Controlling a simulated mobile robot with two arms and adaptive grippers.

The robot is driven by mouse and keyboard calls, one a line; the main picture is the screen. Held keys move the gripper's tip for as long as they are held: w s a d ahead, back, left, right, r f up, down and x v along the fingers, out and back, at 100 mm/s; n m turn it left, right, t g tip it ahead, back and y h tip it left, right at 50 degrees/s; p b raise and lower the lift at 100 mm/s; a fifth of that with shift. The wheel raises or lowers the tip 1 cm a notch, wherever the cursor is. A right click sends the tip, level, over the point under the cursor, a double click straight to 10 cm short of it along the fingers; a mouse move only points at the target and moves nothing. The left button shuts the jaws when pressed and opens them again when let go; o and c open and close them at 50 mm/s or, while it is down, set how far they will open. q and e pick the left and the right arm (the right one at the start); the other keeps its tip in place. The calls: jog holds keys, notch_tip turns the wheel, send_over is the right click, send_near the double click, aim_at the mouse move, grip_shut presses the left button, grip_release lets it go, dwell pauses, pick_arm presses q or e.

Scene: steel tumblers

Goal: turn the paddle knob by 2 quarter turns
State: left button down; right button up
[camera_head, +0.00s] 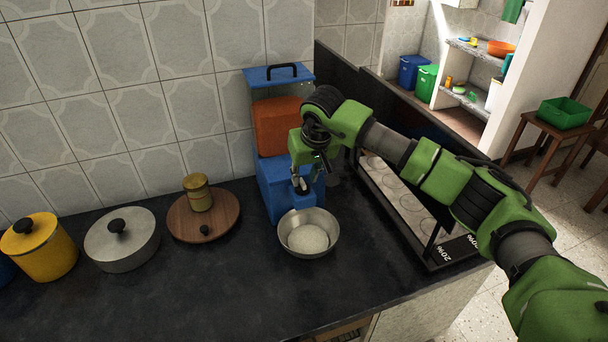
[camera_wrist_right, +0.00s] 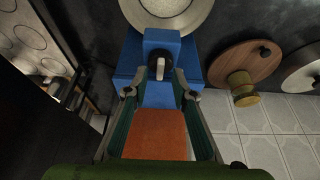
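A blue dispenser (camera_head: 279,184) with an orange-brown hopper (camera_head: 284,127) stands against the tiled wall. Its paddle knob (camera_head: 300,186) is on the front, above a steel bowl (camera_head: 308,240). In the right wrist view the knob (camera_wrist_right: 158,66) is a pale paddle on a dark round base, pointing nearly along the picture's vertical. My right gripper (camera_head: 305,173) is at the dispenser's front, close to the knob. In the right wrist view its fingers (camera_wrist_right: 159,80) are apart, one on each side of the paddle, with gaps visible. My left gripper is not in view.
The bowl holds white grains. A dark-framed rack or stove (camera_head: 440,250) lies on the right. The front counter is clear.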

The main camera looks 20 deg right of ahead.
jog(key=shift+x, duration=0.95)
grip_shut()
